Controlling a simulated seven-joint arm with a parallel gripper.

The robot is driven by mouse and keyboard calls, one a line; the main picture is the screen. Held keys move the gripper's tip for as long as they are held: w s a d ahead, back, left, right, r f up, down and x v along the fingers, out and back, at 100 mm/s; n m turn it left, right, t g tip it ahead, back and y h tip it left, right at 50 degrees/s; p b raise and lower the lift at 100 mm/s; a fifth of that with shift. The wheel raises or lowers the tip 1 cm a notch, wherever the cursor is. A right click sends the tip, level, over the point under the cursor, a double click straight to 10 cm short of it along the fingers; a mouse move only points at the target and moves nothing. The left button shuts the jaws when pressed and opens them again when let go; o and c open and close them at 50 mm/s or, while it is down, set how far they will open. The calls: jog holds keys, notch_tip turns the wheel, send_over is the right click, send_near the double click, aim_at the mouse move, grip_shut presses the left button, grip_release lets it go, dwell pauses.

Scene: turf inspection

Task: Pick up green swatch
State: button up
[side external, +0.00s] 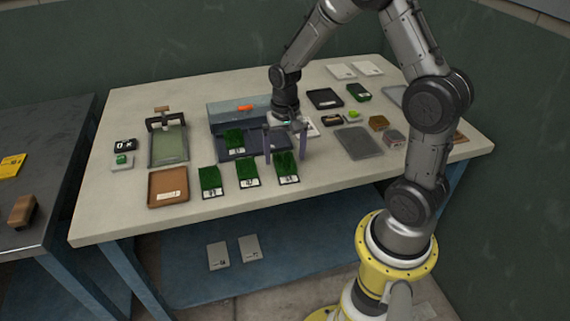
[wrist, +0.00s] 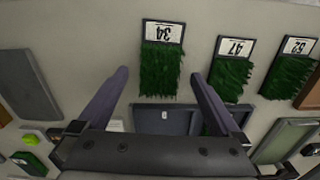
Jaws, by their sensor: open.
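Three green turf swatches with white number labels lie in a row near the table's front edge. The right one (side external: 287,165), labelled 34, also shows in the wrist view (wrist: 161,70). The middle one (side external: 248,170) is labelled 47 (wrist: 231,75), the left one (side external: 210,179) 52 (wrist: 289,75). A fourth green swatch (side external: 233,139) is at the dark tray (side external: 262,143), partly hidden by a finger in the wrist view. My gripper (side external: 286,157) is open and empty, pointing down. Its fingers flank swatch 34 in the wrist view (wrist: 159,75); I cannot tell its height above it.
A brown tray (side external: 168,187) and a framed green panel (side external: 169,147) are at left. Grey and black trays, small blocks and another green piece (side external: 358,92) lie at right.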

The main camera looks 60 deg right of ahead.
jog(key=shift+f, duration=0.55)
jog(key=c, duration=1.3)
jog(key=shift+r, duration=0.1)
jog(key=shift+c, duration=0.2)
